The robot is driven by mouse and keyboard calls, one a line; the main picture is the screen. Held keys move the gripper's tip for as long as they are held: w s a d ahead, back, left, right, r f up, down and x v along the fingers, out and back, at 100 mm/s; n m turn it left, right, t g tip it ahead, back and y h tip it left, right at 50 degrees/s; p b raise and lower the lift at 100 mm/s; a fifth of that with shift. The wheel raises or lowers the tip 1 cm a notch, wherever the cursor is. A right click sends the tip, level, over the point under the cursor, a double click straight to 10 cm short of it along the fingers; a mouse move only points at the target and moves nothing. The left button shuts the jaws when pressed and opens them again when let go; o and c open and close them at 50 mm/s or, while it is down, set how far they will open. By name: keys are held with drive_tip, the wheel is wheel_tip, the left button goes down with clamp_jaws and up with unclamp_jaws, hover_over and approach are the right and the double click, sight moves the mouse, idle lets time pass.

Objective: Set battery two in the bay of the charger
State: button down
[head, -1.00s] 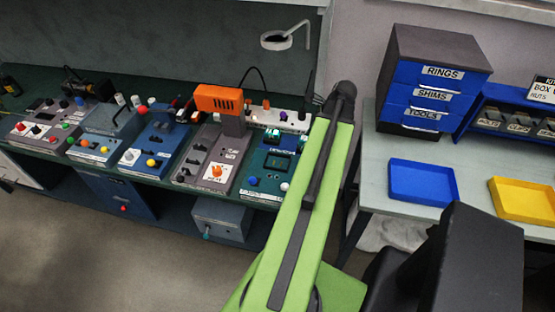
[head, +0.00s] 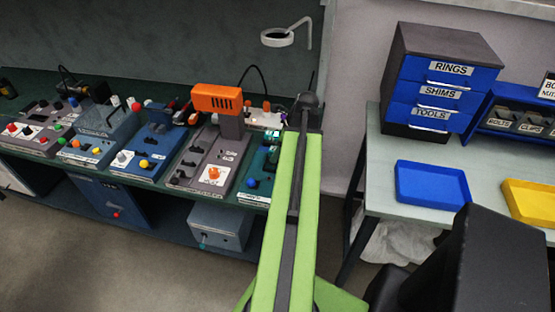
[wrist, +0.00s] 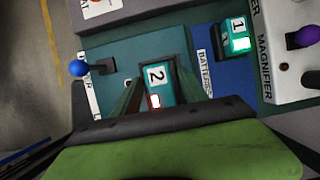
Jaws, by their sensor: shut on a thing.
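Battery two (wrist: 158,84), a teal block with a white "2" label and a red-rimmed light, is between the dark fingers of my gripper (wrist: 155,70) in the wrist view. My gripper is shut on it. Below it is the teal face of the charger (wrist: 105,50), with a blue-knobbed lever (wrist: 79,68) at the left. In the head view the charger (head: 252,183) is partly behind my green arm, which hides my gripper and the battery.
Battery one (wrist: 237,38), lit green, stands right of a "BATTERIES" label (wrist: 204,72). The magnifier panel (wrist: 285,50) with a purple knob is further right. An orange-topped device (head: 217,98) stands left of the charger. Blue (head: 432,184) and yellow (head: 530,199) trays lie on the right table.

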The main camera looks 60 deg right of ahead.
wheel_tip(320, 180, down, 3)
drive_tip(key=shift+f+b, duration=0.1)
drive_tip(key=shift+b, duration=0.85)
drive_tip(key=shift+r, duration=0.25)
drive_tip(key=shift+f, duration=0.25)
drive_tip(key=c, duration=0.6)
unclamp_jaws()
drive_tip(key=shift+r, duration=0.1)
drive_tip(key=p+v, duration=1.1)
drive_tip(key=v, duration=0.1)
drive_tip(key=shift+r+p, duration=0.2)
drive_tip(key=shift+p, duration=0.1)
